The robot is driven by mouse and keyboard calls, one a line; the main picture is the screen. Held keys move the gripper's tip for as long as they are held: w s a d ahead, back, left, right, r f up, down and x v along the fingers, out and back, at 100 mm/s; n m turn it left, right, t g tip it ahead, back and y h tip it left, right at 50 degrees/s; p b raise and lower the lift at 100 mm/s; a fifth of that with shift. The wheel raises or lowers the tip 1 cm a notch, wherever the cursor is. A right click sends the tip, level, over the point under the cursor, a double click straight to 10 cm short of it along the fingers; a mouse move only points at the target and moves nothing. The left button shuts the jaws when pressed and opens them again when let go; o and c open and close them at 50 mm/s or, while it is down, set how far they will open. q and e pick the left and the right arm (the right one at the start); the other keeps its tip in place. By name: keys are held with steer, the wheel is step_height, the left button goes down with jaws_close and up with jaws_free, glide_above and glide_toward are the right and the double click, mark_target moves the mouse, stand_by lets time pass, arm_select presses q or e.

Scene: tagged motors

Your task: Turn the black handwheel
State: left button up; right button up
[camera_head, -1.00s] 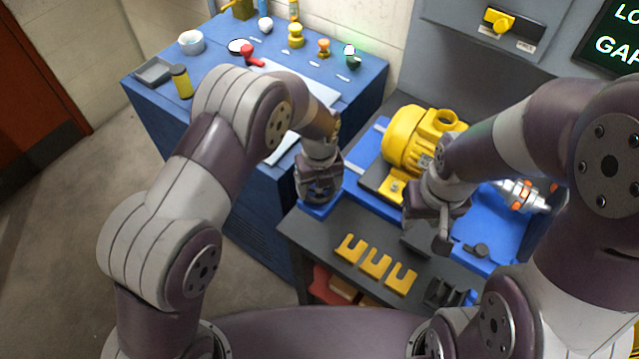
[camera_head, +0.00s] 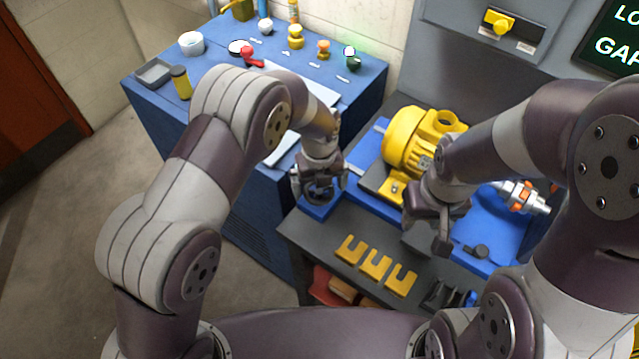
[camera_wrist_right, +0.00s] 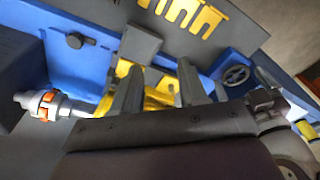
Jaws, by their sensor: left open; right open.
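The dark handwheel (camera_wrist_right: 237,74) shows in the right wrist view as a spoked ring at the blue base's end. In the head view its rim shows partly at the bench's left corner, mostly hidden by my left gripper (camera_head: 320,186). That gripper is open, right over or around the wheel; I cannot tell whether it touches. My right gripper (camera_head: 440,232) is open and points down in front of the yellow motor (camera_head: 408,140). In the right wrist view, the open fingers of my right gripper (camera_wrist_right: 160,85) have the yellow motor behind them.
Yellow slotted shims (camera_head: 375,267) lie on the dark bench (camera_head: 318,248) in front. A metal coupling with orange parts (camera_head: 522,197) is right of the motor on the blue base (camera_head: 490,232). A blue cabinet (camera_head: 240,190) with knobs and a cup (camera_head: 192,43) stands behind left.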

mark_target(314, 198)
arm_select(q)
step_height(314, 198, up, 12)
steer(key=b, duration=0.1)
steer(key=shift+r, duration=0.25)
steer(key=s+a+n, duration=0.7)
steer(key=a+n, duration=0.2)
steer(key=n, duration=0.7)
steer(key=s+a+f+n+t, duration=0.1)
steer(key=s+a+n, duration=0.7)
steer(key=n, duration=0.9)
steer(key=shift+s+a+f, duration=0.15)
steer(key=shift+a+f, duration=0.05)
steer(key=shift+a, duration=0.6)
steer(key=shift+s, duration=0.1)
